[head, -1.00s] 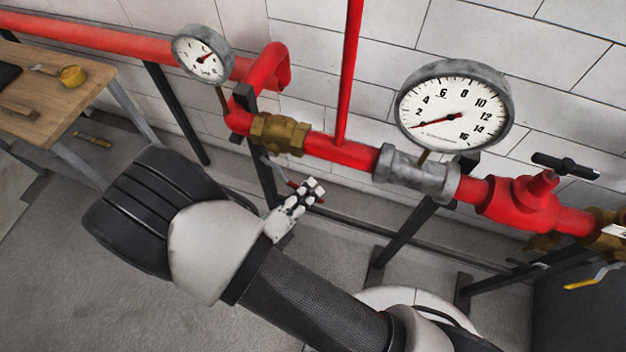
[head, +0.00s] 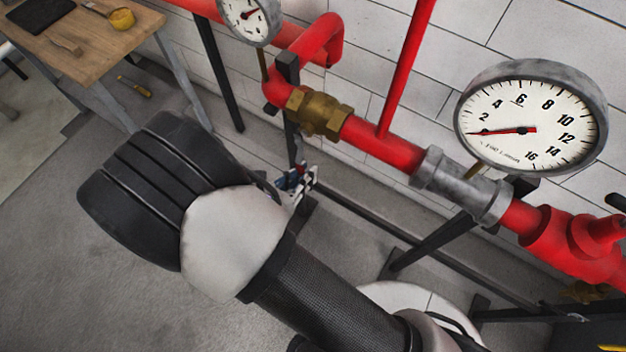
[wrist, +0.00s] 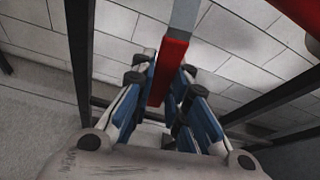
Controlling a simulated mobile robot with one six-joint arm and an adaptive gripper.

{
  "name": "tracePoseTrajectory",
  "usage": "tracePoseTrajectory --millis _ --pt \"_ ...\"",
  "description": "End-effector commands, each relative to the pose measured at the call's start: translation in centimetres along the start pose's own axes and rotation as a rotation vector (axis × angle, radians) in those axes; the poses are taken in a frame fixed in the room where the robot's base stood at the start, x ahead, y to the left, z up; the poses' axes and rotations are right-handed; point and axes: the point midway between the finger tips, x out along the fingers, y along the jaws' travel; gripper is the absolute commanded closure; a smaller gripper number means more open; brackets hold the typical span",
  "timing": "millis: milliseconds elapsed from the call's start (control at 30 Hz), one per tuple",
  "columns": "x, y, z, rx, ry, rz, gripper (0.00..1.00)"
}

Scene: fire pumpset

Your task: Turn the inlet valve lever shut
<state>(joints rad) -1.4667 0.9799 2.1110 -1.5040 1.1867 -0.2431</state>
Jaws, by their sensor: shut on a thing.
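The brass inlet valve (head: 318,112) sits in the red pipe in the head view. My gripper (head: 300,178) is below it, seen small behind my wrist. In the wrist view the valve lever shows as a grey metal shank (wrist: 184,18) with a red grip (wrist: 170,68). The shank runs up out of the picture. My gripper (wrist: 166,88) has its blue-padded fingers on both sides of the red grip and is shut on it. The joint of lever and valve is hard to make out in the head view.
A large gauge (head: 531,118) and a smaller gauge (head: 248,16) stand on the pipe. Dark support posts (head: 437,238) rise from the floor nearby. A wooden table (head: 85,38) with tools stands at upper left. The floor at lower left is clear.

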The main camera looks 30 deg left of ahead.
Motion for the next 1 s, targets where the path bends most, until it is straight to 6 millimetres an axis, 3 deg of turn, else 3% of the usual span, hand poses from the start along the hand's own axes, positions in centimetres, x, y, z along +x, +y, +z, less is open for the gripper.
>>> tracePoseTrajectory --millis 300,933,967,1000 --pt "0.0 1.7 0.0 0.138 0.0 0.058 1.0" --pt "-0.1 2.3 0.3 0.18 -0.001 0.076 1.0" --pt "-0.1 2.3 0.3 0.18 -0.001 0.076 0.83" --pt "-0.1 2.3 0.3 0.18 -0.001 0.076 0.81"
